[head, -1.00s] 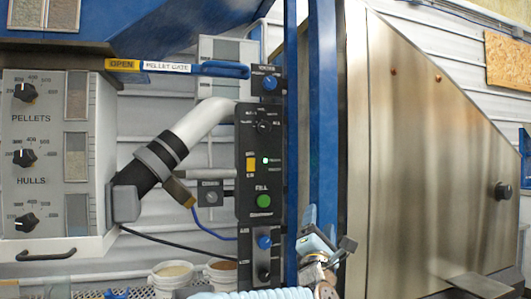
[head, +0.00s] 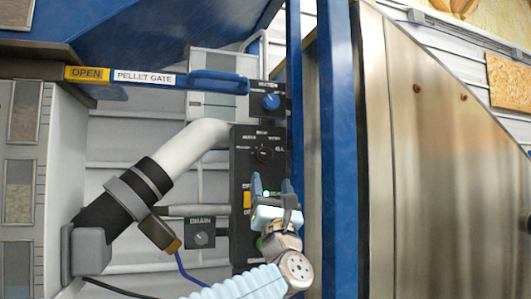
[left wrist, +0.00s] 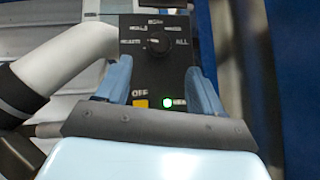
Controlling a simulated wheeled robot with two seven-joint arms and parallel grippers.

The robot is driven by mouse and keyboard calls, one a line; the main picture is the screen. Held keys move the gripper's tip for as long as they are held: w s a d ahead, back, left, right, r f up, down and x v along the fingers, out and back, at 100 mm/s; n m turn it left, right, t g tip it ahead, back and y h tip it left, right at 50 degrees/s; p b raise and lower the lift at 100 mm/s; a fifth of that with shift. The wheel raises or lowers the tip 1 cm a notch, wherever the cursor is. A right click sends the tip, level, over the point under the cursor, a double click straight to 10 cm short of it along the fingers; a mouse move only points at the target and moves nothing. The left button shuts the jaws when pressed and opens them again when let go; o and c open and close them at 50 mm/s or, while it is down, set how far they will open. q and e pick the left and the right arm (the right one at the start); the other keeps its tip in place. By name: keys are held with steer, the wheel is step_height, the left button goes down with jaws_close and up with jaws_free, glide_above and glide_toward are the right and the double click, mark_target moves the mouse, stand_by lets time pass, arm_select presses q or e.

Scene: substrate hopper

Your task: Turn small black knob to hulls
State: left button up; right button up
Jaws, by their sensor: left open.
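The small black knob (head: 263,154) sits on the upper part of a tall black control panel (head: 243,180), ringed by small white labels. It also shows in the left wrist view (left wrist: 158,43), where the label at right reads "ALL"; the other labels are too blurred to read surely. The knob's pointer direction is hard to tell. My left gripper (head: 271,187) is open and empty, in front of the panel below the knob. In the wrist view its blue fingers (left wrist: 158,75) point toward the knob, one to each side, apart from it. My right gripper is out of view.
A yellow switch (head: 247,200) and a lit green lamp (head: 267,194) are beside my fingers. A blue knob (head: 271,101) is above, a drain knob (head: 201,238) lower left. A blue post (head: 304,130) stands close right; a white pipe (head: 200,143) is left.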

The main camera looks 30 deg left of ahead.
mark_target(266, 155)
arm_select(q)
steer(key=p+x, duration=0.5)
steer(key=x, duration=0.5)
steer(key=shift+w+a+r, duration=0.1)
steer(key=shift+w+r, duration=0.05)
steer(key=shift+r, duration=0.2)
steer(key=shift+w+a+r+p, duration=0.15)
steer(key=shift+w+a+p, duration=0.05)
steer(key=shift+w+p, duration=0.1)
steer(key=c, duration=1)
steer(key=shift+m+t+h, duration=0.3)
